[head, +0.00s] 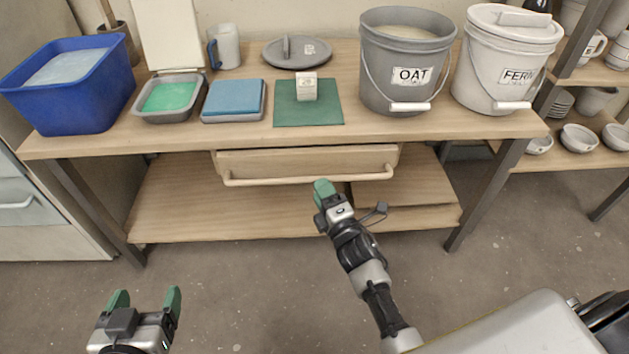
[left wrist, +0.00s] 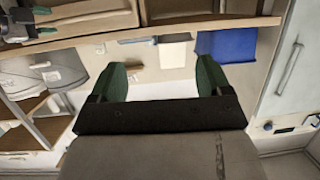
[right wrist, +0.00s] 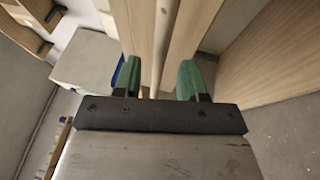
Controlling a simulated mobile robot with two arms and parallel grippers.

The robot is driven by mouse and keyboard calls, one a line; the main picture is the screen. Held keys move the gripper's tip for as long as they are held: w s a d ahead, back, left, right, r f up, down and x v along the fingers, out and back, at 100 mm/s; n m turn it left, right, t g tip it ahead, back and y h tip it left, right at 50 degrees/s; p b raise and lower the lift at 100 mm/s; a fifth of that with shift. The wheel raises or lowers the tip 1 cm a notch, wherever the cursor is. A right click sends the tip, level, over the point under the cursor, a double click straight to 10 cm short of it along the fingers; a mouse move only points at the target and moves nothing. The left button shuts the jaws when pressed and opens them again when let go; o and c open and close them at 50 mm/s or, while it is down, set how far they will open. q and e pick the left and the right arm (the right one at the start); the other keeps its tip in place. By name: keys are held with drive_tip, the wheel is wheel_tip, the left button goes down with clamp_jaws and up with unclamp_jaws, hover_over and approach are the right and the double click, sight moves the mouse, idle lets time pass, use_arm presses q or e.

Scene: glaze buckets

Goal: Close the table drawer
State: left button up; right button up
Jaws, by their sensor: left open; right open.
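The wooden table drawer (head: 280,161) is under the middle of the tabletop, with a long pale bar handle (head: 250,181) across its front. How far it stands out is hard to judge. My right gripper (head: 322,187) is at the handle, right of its middle, with fingertips just below the bar. In the right wrist view the gripper (right wrist: 160,80) is open and the wooden bar runs between or just beyond its green fingers; contact cannot be told. My left gripper (head: 144,297) is open and empty, low at the left, away from the table; its fingers also show in the left wrist view (left wrist: 163,75).
On the tabletop (head: 190,137) are a blue tub (head: 100,90), a green-filled tray (head: 170,112), a blue sponge (head: 233,100), a green mat (head: 325,115), the OAT bucket (head: 385,55) and FERN bucket (head: 490,60). A lower shelf (head: 200,205) lies below. The floor in front is clear.

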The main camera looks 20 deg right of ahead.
sight(315, 177)
use_arm(q)
drive_tip(key=shift+w+d+r+t+h, duration=0.15)
drive_tip(key=shift+w+r+t+h, duration=0.1)
drive_tip(key=shift+r+t, duration=0.3)
drive_tip(key=shift+w+d+r+t+h, duration=0.15)
drive_tip(key=shift+w+r+t, duration=0.05)
drive_tip(key=shift+r+t, duration=0.3)
use_arm(e)
drive_tip(key=shift+x, duration=2.05)
clamp_jaws()
